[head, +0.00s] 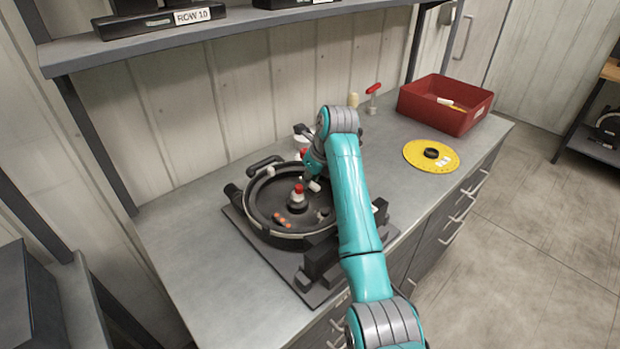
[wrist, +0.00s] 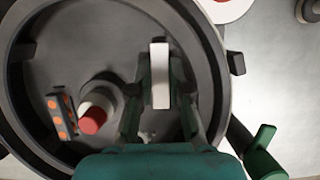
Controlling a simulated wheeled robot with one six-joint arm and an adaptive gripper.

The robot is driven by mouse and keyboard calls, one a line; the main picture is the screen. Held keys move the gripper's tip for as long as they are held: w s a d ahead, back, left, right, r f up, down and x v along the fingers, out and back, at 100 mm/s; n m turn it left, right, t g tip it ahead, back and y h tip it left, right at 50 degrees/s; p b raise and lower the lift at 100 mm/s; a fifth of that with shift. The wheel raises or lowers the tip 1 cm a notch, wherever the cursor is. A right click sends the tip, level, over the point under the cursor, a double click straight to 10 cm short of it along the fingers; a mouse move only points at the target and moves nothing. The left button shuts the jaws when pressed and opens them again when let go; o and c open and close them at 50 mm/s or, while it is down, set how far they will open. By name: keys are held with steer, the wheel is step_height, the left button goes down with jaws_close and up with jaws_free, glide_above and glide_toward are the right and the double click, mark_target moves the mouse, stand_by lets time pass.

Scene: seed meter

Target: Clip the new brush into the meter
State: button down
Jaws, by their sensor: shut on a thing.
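The meter is a round, black, open housing (head: 258,222) on a dark base plate on the bench. Its rim (wrist: 215,70) curves around my fingers in the wrist view. Inside it stand a pale hub with a red cap (head: 298,189) and a dark piece with orange dots (wrist: 62,117). My gripper (wrist: 160,85) is shut on a pale, narrow block (wrist: 160,62), which looks like the brush. In the wrist view they overlap the housing's interior, right of the red cap. I cannot tell whether the brush touches the housing. My arm hides part of the meter in the head view.
A yellow disc (head: 417,162) with a black ring (head: 431,153) lies to the right. A red bin (head: 445,118) stands behind it. A red-handled tool (head: 373,90) and a cream object (head: 353,100) stand near the wall. A shelf (head: 215,30) hangs above. The front left bench is clear.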

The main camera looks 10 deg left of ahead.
steer(key=shift+f, duration=0.4)
stand_by(1.3)
steer(key=c, duration=1)
jaws_free()
steer(key=shift+c, duration=0.5)
steer(key=shift+r, duration=0.1)
steer(key=shift+r, duration=4.7)
